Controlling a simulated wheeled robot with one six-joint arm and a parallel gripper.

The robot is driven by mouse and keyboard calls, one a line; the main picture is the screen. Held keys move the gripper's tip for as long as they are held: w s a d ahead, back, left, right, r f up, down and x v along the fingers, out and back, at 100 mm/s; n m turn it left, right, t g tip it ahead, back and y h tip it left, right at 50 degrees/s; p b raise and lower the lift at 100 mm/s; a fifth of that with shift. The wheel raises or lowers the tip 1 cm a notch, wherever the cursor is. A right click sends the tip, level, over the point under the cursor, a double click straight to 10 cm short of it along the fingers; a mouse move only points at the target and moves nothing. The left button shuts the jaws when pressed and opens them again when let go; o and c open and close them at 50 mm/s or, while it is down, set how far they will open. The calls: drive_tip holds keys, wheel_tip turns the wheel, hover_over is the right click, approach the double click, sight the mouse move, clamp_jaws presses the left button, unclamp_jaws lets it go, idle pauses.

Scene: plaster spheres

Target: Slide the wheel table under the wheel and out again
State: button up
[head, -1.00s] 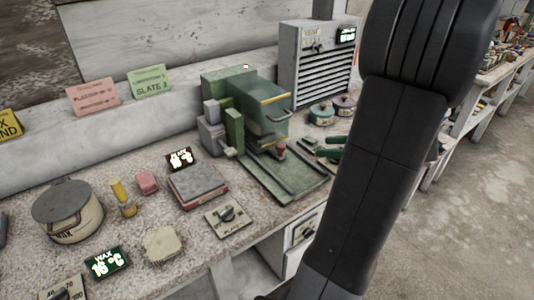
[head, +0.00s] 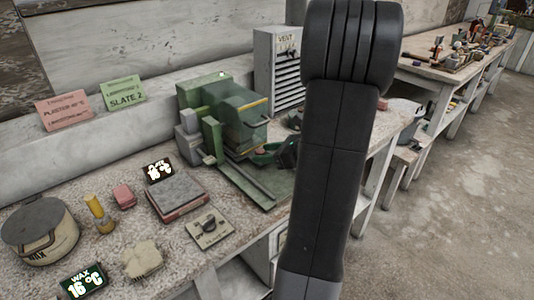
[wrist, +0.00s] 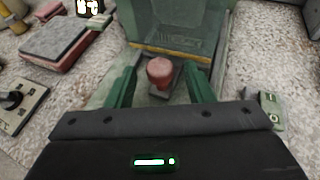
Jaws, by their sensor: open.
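The green grinding machine (head: 225,125) stands on the bench with a hood over its front; the wheel itself is hidden. In the wrist view its hood (wrist: 180,35) has a yellow lower edge. Below that edge a reddish round knob (wrist: 160,72) stands upright on a small grey plate, which seems to belong to the wheel table. Most of the table is hidden by the hood and my gripper. My gripper (wrist: 160,88) is open, with one green finger on each side of the knob. Gaps show between fingers and knob. In the head view my gripper (head: 266,154) is at the machine's front.
Left of the machine are a grey slab on a red base (head: 178,194), a dial plate (head: 210,229), a pink block (head: 123,195), a yellow-handled tool (head: 98,212) and a wax pot (head: 40,232). A slatted vent box (head: 278,60) stands behind. My arm hides the bench's right part.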

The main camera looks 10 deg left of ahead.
clamp_jaws()
drive_tip(key=s+d+p, duration=0.3)
drive_tip(key=s+d, duration=0.7)
drive_tip(key=d, duration=0.2)
drive_tip(key=shift+d, duration=0.35)
drive_tip(key=shift+f, duration=0.1)
unclamp_jaws()
drive_tip(key=shift+d, duration=0.15)
drive_tip(key=p+v, duration=0.1)
drive_tip(key=v, duration=1.3)
